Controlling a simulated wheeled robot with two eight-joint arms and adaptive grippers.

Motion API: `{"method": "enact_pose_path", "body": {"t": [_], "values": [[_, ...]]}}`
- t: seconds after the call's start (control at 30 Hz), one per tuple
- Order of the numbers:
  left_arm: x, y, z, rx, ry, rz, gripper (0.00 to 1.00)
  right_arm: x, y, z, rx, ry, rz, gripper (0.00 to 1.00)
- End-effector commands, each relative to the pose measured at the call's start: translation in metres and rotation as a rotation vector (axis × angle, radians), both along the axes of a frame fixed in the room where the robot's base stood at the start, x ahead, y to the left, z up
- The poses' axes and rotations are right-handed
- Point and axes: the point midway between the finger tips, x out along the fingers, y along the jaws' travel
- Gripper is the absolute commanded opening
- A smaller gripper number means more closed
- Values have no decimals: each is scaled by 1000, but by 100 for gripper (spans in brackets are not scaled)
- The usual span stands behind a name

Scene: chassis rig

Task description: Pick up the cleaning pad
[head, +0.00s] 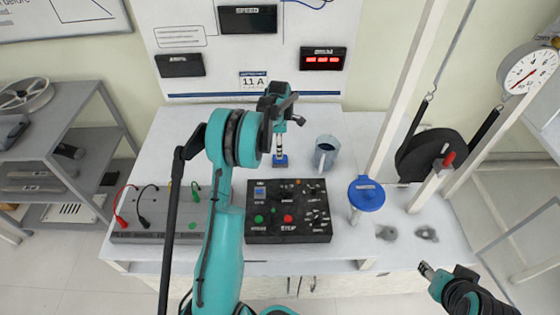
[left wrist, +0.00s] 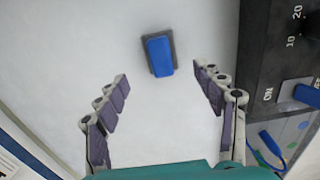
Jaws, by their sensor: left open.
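The cleaning pad, a small blue block on a dark grey base (head: 281,161), lies on the white bench top behind the black control box. In the left wrist view the pad (left wrist: 160,55) lies flat, slightly tilted in the picture, just beyond the fingertips. My left gripper (head: 279,146) hangs over the pad, pointing down. In the left wrist view its fingers (left wrist: 163,84) are spread wide with nothing between them. My right gripper (head: 428,270) is at the lower right, away from the pad; its opening is too small to tell.
The black control box (head: 288,232) with buttons stands in front of the pad. A grey-blue cup (head: 326,153) stands to the pad's right. A grey terminal strip (head: 150,232) with cables lies left. White bench around the pad is clear.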

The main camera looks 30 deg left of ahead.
Motion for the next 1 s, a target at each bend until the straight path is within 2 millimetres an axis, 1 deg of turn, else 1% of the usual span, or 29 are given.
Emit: {"method": "enact_pose_path", "body": {"t": [0.03, 0.1, 0.27, 0.4, 0.5, 0.6, 0.77, 0.8, 0.87, 0.9, 0.97, 1.0], "values": [[0, 0, -9, 0, 0, 1, 69, 0, 0, -4, 0, 0, 0, 43], [0, 0, -17, 0, 0, 0, 69, 0, 0, -7, 0, 0, 0, 43], [0, -2, -31, 0, 0, -2, 69, 0, 0, -14, 0, 0, 0, 43], [0, -4, -54, 1, -1, -3, 69, 0, 0, -27, 0, 0, 0, 43], [0, -4, -67, 1, -1, -3, 69, 0, 0, -30, 0, 0, 0, 43], [0, -4, -70, 1, -1, -3, 69, 0, 0, -31, 0, 0, 0, 43], [0, -4, -69, 1, -1, -3, 69, 0, 0, -30, 0, 0, 0, 43], [0, -4, -69, 1, -1, -3, 58, 0, 0, -30, 0, 0, 0, 43], [0, -4, -69, 1, -1, -3, 43, 0, 0, -30, 0, 0, 0, 43], [0, -4, -69, 1, -1, -3, 32, 0, 0, -30, 0, 0, 0, 43], [0, -4, -69, 1, -1, -3, 16, 0, 0, -30, 0, 0, 0, 43], [0, -4, -69, 1, -1, -3, 15, 0, 0, -30, 0, 0, 0, 43]]}}
